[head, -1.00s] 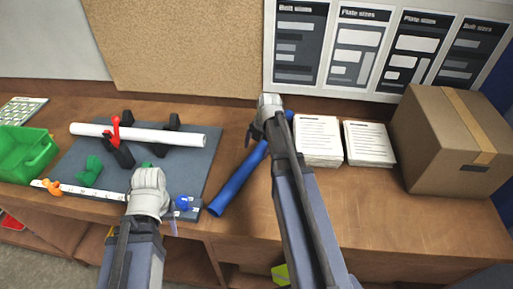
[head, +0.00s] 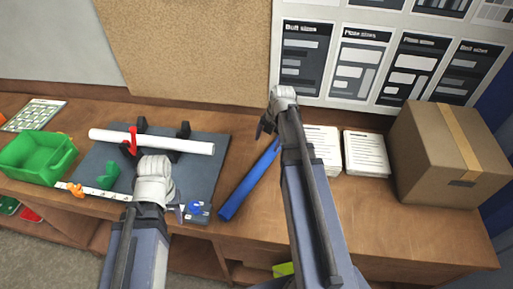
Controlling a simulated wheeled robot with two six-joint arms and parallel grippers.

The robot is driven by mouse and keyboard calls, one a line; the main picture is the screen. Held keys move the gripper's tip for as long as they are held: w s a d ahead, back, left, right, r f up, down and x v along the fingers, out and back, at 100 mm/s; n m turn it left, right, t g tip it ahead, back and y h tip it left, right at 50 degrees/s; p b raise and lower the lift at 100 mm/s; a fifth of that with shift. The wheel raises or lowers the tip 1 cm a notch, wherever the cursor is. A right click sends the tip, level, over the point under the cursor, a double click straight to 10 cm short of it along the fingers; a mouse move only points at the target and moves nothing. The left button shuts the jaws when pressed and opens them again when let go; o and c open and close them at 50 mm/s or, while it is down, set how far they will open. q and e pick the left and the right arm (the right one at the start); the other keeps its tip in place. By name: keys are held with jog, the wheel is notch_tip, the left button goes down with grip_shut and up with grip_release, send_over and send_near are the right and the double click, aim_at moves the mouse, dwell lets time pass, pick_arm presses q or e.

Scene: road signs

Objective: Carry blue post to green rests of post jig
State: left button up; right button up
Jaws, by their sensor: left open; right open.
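The blue post (head: 247,184) lies slanted on the wooden bench, to the right of the jig; its far end is hidden behind my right arm. The post jig (head: 213,161) is a dark grey board with a ruler strip along its front. One green rest (head: 109,176) shows on it; any other is hidden by my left arm. A white post (head: 152,141) lies across black rests at the jig's back, beside a red clamp (head: 133,141). My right gripper (head: 264,127) is open by the blue post's far part, apart from it as far as I can tell. My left gripper (head: 176,208) is open over the jig's front edge.
A green bin (head: 40,158) stands left of the jig. Paper stacks (head: 366,154) and a cardboard box (head: 452,150) stand on the right. An orange stop (head: 75,190) and a blue knob (head: 194,208) sit along the ruler. Bare bench lies right of the blue post.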

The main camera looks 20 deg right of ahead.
jog(key=s+a+m, duration=0.5)
jog(key=a+m, duration=0.2)
jog(key=a, duration=0.2)
jog(key=s+a+m+g+h, duration=0.1)
jog(key=s+a+m, duration=0.4)
jog(key=a+m, duration=0.2)
jog(key=s+a+m+g+h, duration=0.1)
jog(key=s+a+m, duration=0.4)
jog(key=a, duration=0.6)
jog(key=shift+s+a+f+m, duration=0.15)
jog(key=shift+s+f+m, duration=0.1)
jog(key=shift+m, duration=0.75)
jog(key=shift+o, duration=0.4)
